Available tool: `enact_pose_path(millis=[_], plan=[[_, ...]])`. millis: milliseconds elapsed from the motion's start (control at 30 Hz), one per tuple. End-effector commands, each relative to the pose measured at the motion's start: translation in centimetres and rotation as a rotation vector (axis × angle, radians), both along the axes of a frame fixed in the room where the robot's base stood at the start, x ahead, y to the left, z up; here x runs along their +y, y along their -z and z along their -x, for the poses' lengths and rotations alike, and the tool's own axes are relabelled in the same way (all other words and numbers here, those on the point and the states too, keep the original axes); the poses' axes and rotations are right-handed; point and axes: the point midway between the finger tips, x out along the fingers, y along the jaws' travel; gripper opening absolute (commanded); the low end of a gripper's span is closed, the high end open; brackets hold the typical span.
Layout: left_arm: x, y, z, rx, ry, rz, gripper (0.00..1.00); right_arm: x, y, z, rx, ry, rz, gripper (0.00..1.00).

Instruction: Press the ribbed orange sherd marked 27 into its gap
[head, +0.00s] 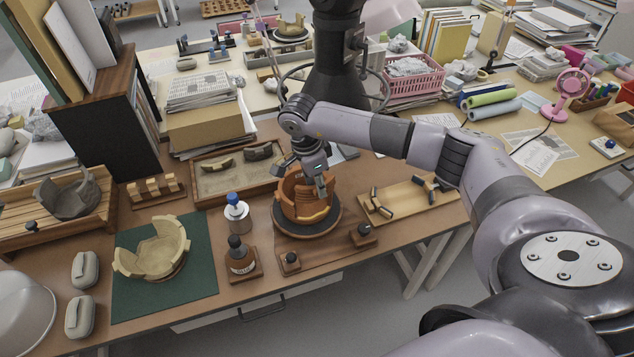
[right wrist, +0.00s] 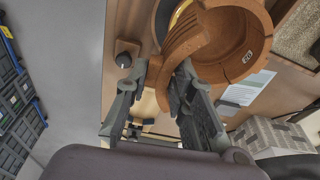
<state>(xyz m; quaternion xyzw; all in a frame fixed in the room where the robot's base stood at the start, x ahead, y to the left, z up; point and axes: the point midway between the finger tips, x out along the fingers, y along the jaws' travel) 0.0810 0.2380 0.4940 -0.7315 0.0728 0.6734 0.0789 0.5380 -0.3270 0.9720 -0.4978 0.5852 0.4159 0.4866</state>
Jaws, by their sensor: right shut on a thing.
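The orange pot (head: 292,208) stands on a dark round turntable (head: 335,222) on the brown bench. In the right wrist view the pot (right wrist: 240,40) shows from above, with a small pale number label on it. My right gripper (head: 320,186) is at the pot's near right side. In the right wrist view its fingers (right wrist: 164,80) are shut on the ribbed orange sherd (right wrist: 186,42). The sherd overlaps the pot's open side there; I cannot tell whether it touches the gap's edges. The mark 27 is not readable.
A wooden tray (head: 392,215) with small dark pieces lies right of the turntable. A sand tray (head: 208,201) is behind left. A pale pot (head: 150,262) sits on a green mat (head: 200,285).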

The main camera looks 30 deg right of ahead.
Motion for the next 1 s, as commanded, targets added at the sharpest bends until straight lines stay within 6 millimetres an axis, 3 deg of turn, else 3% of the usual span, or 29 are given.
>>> enact_pose_path(millis=[267, 1000], plan=[[-0.1, 0.8, -0.8, -0.013, -0.001, 0.002, 0.47, 0.1, 1.4, 0.0, 0.000, -0.003, -0.001, 0.03], [-0.3, 3.5, -0.6, -0.010, 0.000, 0.004, 0.47, 0.2, 5.9, 0.0, 0.001, -0.004, -0.001, 0.03]])
